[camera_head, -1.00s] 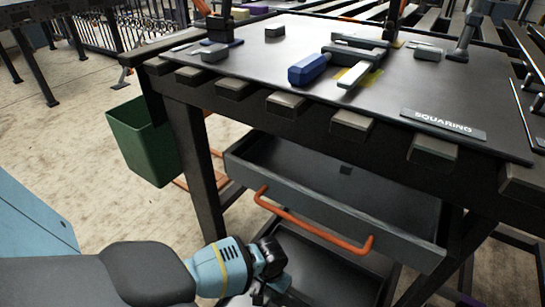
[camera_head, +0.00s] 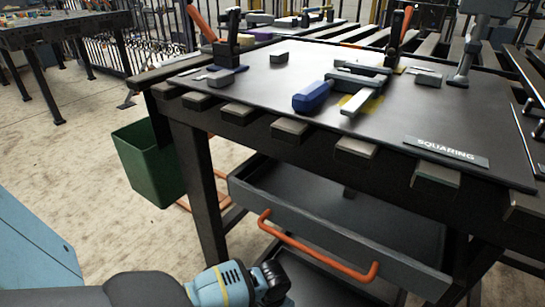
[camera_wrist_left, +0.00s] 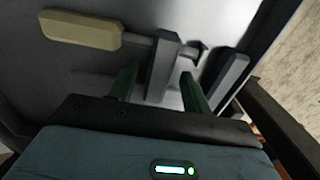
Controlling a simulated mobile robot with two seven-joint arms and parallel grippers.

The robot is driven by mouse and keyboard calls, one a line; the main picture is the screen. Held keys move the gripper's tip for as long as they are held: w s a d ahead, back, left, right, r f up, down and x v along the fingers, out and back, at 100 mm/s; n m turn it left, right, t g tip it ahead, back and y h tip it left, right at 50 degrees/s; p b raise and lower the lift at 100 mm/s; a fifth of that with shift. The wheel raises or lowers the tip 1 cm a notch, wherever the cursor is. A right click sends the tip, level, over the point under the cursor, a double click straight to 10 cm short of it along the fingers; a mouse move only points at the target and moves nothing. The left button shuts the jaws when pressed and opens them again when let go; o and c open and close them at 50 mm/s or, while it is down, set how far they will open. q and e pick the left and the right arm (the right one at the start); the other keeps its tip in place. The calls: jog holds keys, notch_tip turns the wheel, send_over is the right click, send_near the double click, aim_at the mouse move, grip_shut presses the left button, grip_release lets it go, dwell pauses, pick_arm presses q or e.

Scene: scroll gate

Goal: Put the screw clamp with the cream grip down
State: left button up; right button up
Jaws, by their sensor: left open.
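The screw clamp with the cream grip (camera_wrist_left: 82,30) shows in the left wrist view, lying against a smooth grey surface (camera_wrist_left: 45,80). Its grey metal body (camera_wrist_left: 165,60) is between the two green fingers of my left gripper (camera_wrist_left: 158,76), which are open and apart. I cannot tell whether a finger touches it. In the head view my left wrist (camera_head: 240,285) is low, by the open drawer; its fingertips are hidden, and the cream clamp does not show there. My right gripper is not in view.
A blue-handled clamp (camera_head: 313,97) lies on the dark bench top (camera_head: 270,85), with a SQUARING label (camera_head: 446,151) at its edge. An open drawer (camera_head: 330,225) with an orange handle (camera_head: 310,250) juts out below. A green bin (camera_head: 150,165) hangs at the left.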

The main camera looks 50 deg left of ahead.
pick_arm(q)
notch_tip(320, 180, up, 12)
jog(key=p, duration=0.5)
jog(key=shift+f, duration=0.15)
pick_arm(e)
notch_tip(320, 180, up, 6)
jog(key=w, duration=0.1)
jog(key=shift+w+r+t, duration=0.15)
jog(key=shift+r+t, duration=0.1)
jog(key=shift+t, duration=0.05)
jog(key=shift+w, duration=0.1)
